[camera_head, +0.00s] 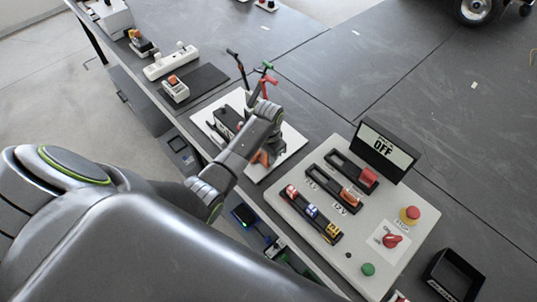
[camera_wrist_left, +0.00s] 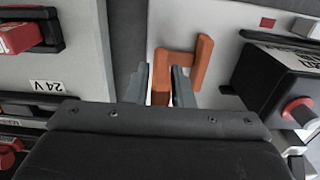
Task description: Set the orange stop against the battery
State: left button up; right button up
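The orange stop (camera_head: 262,158) is a small bracket on the white plate (camera_head: 292,141). In the left wrist view the stop (camera_wrist_left: 204,62) looks U-shaped, and one leg lies between my fingertips. My left gripper (camera_head: 270,146) is low over the plate. In the wrist view its fingers (camera_wrist_left: 160,84) stand apart around that leg, with a thin light gap on the left side. The dark battery (camera_head: 226,120) is on the same plate, partly behind my arm. In the wrist view the battery (camera_wrist_left: 283,78) is right of the stop, apart from it. My right gripper is not in view.
A light control panel (camera_head: 375,262) with fuses, switches and an OFF display (camera_head: 385,147) stands to the right. Red and green clamp handles (camera_head: 267,80) rise behind the plate. A black bin (camera_head: 452,276) is at lower right. The dark surface beyond is mostly clear.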

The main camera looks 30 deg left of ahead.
aim_at(259, 153)
pick_arm(q)
grip_shut()
jog(key=a, duration=0.1)
jog(key=w+a, duration=0.1)
jog(key=a, duration=0.2)
jog(key=shift+w+a, duration=0.35)
jog(key=shift+a, duration=0.05)
jog(key=shift+d+r, duration=0.1)
jog(key=shift+r, duration=0.05)
jog(key=shift+o, duration=2)
grip_release()
